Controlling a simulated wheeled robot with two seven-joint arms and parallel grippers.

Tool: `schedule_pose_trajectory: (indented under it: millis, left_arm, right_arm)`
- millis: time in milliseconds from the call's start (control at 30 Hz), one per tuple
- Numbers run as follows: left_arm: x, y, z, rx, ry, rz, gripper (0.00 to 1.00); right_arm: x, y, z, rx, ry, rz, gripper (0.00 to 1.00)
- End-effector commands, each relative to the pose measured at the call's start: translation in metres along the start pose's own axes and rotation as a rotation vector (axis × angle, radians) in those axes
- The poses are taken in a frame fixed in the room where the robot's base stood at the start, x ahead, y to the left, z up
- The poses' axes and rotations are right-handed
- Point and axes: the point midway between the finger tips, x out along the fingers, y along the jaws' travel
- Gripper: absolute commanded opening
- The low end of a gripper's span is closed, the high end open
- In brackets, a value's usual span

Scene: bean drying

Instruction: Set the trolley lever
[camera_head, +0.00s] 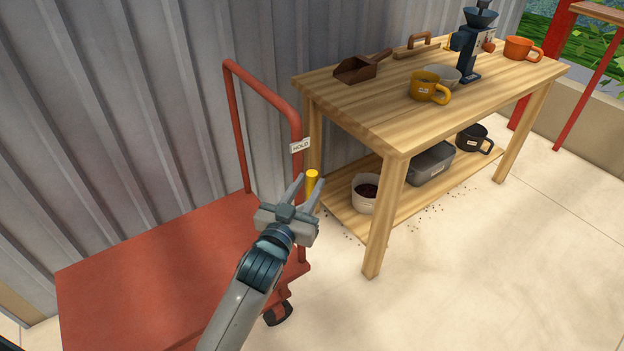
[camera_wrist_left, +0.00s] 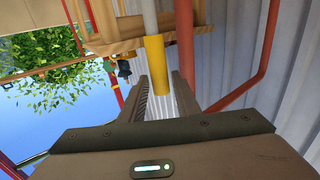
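The red trolley (camera_head: 170,265) stands against the corrugated wall, its red handle frame rising at the back and right. A small "HOLD" tag (camera_head: 300,146) is on the handle upright. The lever's yellow grip (camera_head: 312,180) shows just below the tag; in the left wrist view the yellow grip (camera_wrist_left: 156,64) hangs on a grey rod. My left gripper (camera_head: 310,183) is open, its fingers pointing at the grip. In the left wrist view, the grip's end appears between the fingers of the left gripper (camera_wrist_left: 162,88); I cannot tell whether they touch. My right gripper is not in view.
A wooden table (camera_head: 400,115) stands close to the right of the trolley. It holds a brown scoop (camera_head: 362,68), a yellow mug (camera_head: 428,88), an orange mug (camera_head: 520,48) and a grinder (camera_head: 470,55). Its lower shelf holds containers. The floor (camera_head: 480,280) in front is clear.

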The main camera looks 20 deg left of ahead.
Motion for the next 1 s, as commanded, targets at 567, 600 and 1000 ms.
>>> schedule_pose_trajectory:
  millis: [567, 600, 1000]
  left_arm:
    - [0.026, 0.000, 0.000, -0.001, 0.000, 0.000, 0.29]
    - [0.026, 0.000, 0.000, -0.001, 0.000, 0.000, 0.29]
    - [0.025, -0.001, 0.001, -0.003, 0.003, 0.000, 0.00]
  right_arm:
    - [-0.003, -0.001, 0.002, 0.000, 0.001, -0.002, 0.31]
    - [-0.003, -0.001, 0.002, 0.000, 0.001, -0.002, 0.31]
    - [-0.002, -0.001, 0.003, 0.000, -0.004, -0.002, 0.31]
